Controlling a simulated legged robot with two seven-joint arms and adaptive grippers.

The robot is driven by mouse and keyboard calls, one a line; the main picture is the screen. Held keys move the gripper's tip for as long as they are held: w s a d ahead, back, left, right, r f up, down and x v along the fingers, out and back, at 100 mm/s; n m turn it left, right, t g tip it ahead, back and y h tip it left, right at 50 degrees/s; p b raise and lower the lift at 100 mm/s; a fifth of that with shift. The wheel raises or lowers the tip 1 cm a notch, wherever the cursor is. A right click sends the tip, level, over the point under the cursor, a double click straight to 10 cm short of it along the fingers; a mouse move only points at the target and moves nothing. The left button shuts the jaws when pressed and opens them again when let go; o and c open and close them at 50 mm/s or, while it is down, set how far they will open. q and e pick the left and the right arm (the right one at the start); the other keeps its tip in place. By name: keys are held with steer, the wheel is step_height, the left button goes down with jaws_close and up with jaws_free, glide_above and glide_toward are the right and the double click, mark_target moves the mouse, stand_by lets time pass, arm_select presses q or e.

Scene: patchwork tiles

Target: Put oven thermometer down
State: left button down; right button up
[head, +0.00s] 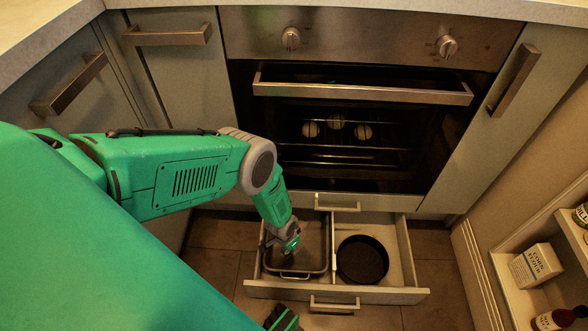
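My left arm comes in from the left and bends down over the open drawer (392,292) below the oven. Its gripper end (289,243) is small and dark, above the grey rectangular pan (300,275) in the drawer's left part. I cannot tell whether its fingers are open or shut, or whether it holds anything. I cannot make out an oven thermometer anywhere. A green and black part of mine (282,319) shows at the bottom edge; I cannot tell which part it is. My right gripper is not identifiable.
A round black pan (362,260) lies in the drawer's right part, beyond a divider. The oven (350,130) above is dark, with round pale things inside. On the right, a shelf holds a corn flour box (536,265) and a bottle (560,318). Tiled floor (440,290) is clear right of the drawer.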

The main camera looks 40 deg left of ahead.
mark_target(292, 258)
arm_select(q)
step_height(292, 258, down, 8)
steer(key=b, duration=0.4)
steer(key=shift+a+r, duration=0.1)
steer(key=shift+r, duration=0.15)
steer(key=c, duration=1.5)
jaws_free()
steer(key=shift+o, duration=0.2)
